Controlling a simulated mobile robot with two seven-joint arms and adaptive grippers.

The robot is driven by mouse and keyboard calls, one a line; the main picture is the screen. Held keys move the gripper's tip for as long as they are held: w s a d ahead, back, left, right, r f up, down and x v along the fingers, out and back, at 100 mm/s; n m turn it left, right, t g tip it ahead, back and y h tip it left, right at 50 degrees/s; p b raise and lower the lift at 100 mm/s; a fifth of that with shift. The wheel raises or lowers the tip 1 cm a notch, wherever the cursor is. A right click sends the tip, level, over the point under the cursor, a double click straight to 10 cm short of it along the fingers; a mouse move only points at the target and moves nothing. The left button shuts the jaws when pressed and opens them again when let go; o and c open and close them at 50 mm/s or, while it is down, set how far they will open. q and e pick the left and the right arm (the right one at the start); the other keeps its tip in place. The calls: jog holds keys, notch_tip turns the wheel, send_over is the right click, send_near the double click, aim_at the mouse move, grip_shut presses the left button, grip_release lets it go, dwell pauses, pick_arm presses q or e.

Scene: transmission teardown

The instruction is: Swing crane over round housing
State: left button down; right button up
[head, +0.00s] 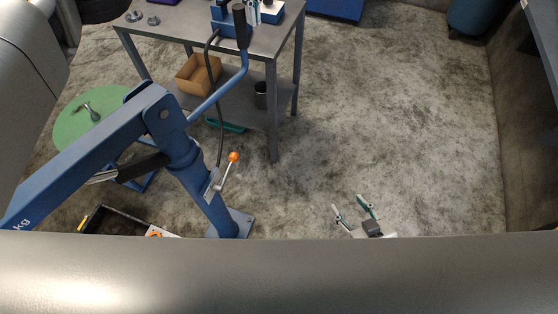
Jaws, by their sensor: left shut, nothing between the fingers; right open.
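The blue crane (185,150) stands on a floor plate at the lower middle. Its boom (85,150) reaches to the lower left and leaves the picture, so its far end is hidden. A blue push bar (222,92) rises from the mast to a black grip (240,25). My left gripper (253,14) is partly cut off at the top edge, shut and empty, close beside the black grip; I cannot tell whether they touch. My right gripper (352,208) is open and empty over bare floor. I cannot make out the round housing.
A grey workbench (183,22) with a lower shelf stands behind the crane, holding a cardboard box (197,73) and a dark cup (261,95). A green round top (70,122) bears a metal part. A lever with an orange knob (233,157) juts from the mast. Floor at right is clear.

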pick_arm(q)
jog(key=shift+r, duration=2.9)
jog(key=shift+s, duration=0.1)
